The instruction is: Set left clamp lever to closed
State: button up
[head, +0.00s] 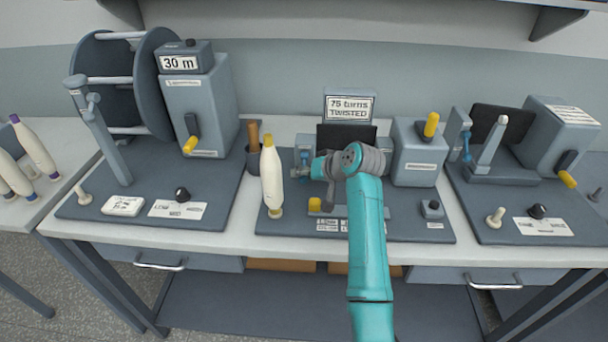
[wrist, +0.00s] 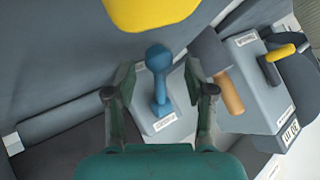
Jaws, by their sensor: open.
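A blue clamp lever with a rounded knob (wrist: 159,60) stands on a small grey labelled block (wrist: 150,125) in the wrist view. It also shows in the head view as a blue piece (head: 304,158) on the left of the middle station. My gripper (wrist: 160,80) is open, with one finger on each side of the lever. Gaps show between the lever and both fingers, so I see no grip on it. In the head view my gripper (head: 318,169) is just right of the lever, its fingers largely hidden by my wrist. Whether the lever is open or closed is unclear.
A yellow part (wrist: 150,10) is close at the top of the wrist view. A cream bobbin (head: 271,178) stands left of the gripper, with a wooden handle (head: 254,136) in a dark cup behind it. A grey box (head: 418,150) with a yellow handle stands right.

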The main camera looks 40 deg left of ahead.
jog(key=shift+w+a+f, duration=0.1)
jog(key=shift+a+f, duration=0.3)
jog(key=shift+a, duration=0.05)
grip_shut()
